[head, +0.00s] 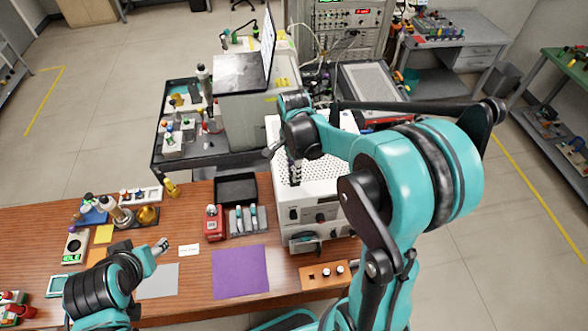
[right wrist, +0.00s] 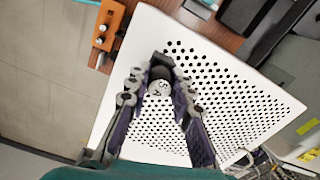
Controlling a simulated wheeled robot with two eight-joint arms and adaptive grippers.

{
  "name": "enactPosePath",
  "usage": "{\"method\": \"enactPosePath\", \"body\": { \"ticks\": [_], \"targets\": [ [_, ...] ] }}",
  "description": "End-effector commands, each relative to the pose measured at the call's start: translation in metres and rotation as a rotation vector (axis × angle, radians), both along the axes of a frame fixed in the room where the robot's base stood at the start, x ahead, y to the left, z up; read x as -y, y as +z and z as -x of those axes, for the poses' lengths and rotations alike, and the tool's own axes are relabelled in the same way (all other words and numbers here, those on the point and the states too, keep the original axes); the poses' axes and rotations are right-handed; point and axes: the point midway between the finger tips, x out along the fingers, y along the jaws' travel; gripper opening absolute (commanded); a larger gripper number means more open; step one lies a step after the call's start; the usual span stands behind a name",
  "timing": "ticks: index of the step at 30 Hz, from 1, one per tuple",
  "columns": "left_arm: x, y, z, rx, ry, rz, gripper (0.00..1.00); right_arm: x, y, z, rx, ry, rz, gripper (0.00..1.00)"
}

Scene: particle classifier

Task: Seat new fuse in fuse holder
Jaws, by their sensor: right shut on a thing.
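My right gripper (head: 294,178) is above the perforated top of the white instrument box (head: 322,170). In the right wrist view this gripper (right wrist: 160,92) is shut on a small dark piece with a round grey end (right wrist: 159,88); I cannot tell for sure that it is the new fuse. An orange-brown block (head: 327,275) with a dark hole and light-topped round parts lies right of the purple mat. It also shows in the right wrist view (right wrist: 107,32). No fuse holder can be made out for sure. My left gripper (head: 161,246) hangs over the table's left part; its jaw opening is unclear.
The purple mat (head: 240,272) is bare. A red device (head: 213,223), a grey rack (head: 248,220) and a black tray (head: 236,188) stand behind it. Bottles (head: 115,212) and a scale (head: 75,246) are at the left. A dark cart with a laptop (head: 245,70) stands behind the table.

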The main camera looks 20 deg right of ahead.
Motion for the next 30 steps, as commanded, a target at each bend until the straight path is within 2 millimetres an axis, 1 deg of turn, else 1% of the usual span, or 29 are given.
{"method": "enactPosePath", "body": {
  "ticks": [8, 9, 11, 12, 20, 23, 26, 30],
  "targets": [
    [0.000, -0.007, 0.000, 0.000, 0.000, 0.000, 0.49, 0.000, -0.008, 0.000, 0.000, 0.000, 0.000, 0.02],
    [0.000, -0.007, 0.000, 0.000, 0.000, 0.000, 0.49, 0.000, -0.008, 0.000, 0.000, 0.000, 0.000, 0.27],
    [0.000, -0.006, 0.000, 0.000, 0.000, 0.000, 0.49, 0.000, -0.007, 0.000, 0.000, 0.000, 0.000, 0.43],
    [0.000, -0.006, 0.000, 0.000, 0.000, 0.000, 0.49, 0.000, -0.007, 0.000, 0.000, 0.000, 0.000, 0.46],
    [0.000, -0.006, 0.000, 0.000, 0.000, 0.000, 0.49, 0.000, -0.007, 0.000, 0.000, 0.000, 0.000, 0.46],
    [0.000, -0.006, 0.000, 0.000, 0.000, 0.000, 0.49, 0.000, -0.001, 0.000, 0.000, 0.000, 0.000, 0.46],
    [0.000, -0.006, 0.000, 0.000, 0.000, 0.000, 0.49, 0.000, 0.012, 0.000, 0.000, 0.000, 0.000, 0.46],
    [0.000, -0.006, 0.000, 0.000, 0.000, 0.000, 0.49, 0.000, 0.042, 0.000, 0.000, 0.000, 0.000, 0.46]
  ]
}}
